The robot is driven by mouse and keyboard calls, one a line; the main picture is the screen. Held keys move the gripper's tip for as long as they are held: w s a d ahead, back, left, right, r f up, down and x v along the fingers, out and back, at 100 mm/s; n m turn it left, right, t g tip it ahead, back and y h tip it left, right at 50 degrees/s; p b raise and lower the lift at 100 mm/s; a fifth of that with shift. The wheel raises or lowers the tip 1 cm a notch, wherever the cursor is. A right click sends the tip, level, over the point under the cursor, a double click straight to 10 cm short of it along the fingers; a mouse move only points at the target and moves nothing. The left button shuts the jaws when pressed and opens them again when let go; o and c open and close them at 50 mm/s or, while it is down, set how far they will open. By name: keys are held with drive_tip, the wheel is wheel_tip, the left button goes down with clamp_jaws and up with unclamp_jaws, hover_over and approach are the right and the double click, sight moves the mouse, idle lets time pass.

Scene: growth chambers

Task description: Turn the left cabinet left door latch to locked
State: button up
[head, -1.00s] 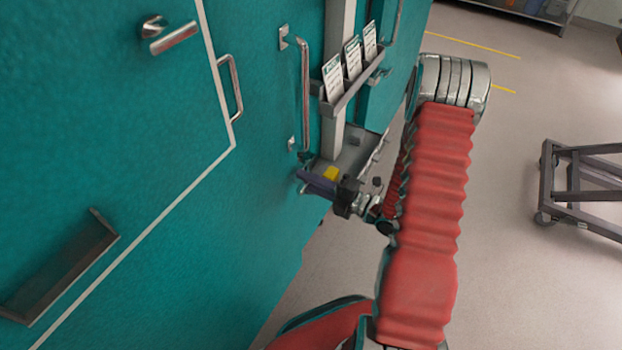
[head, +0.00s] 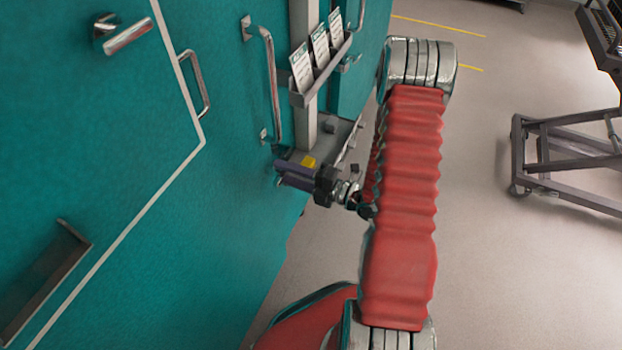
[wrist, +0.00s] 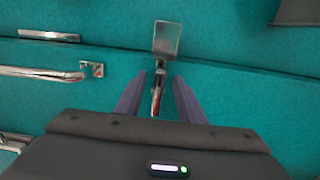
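The left cabinet door is teal, with a long metal bar handle (head: 270,85). In the wrist view a small metal latch lever (wrist: 157,92), with a reddish part near its end, lies between the two purple fingers of my gripper (wrist: 160,78). A metal plate (wrist: 167,38) sits just beyond the lever. The fingers stand apart with a gap on each side of the lever; I cannot tell whether they touch it. In the head view my gripper (head: 280,172) is close to the door, below the bar handle's lower end, and the latch is hidden there.
A grey rack of cards (head: 320,70) is on the post right of the bar handle. The handle also shows left of my gripper in the wrist view (wrist: 40,73). A lever handle (head: 125,37) sticks out at upper left. A wheeled frame (head: 565,155) stands right on open floor.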

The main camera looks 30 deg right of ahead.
drive_tip(key=v, duration=1.3)
drive_tip(key=shift+d, duration=0.15)
idle(0.3)
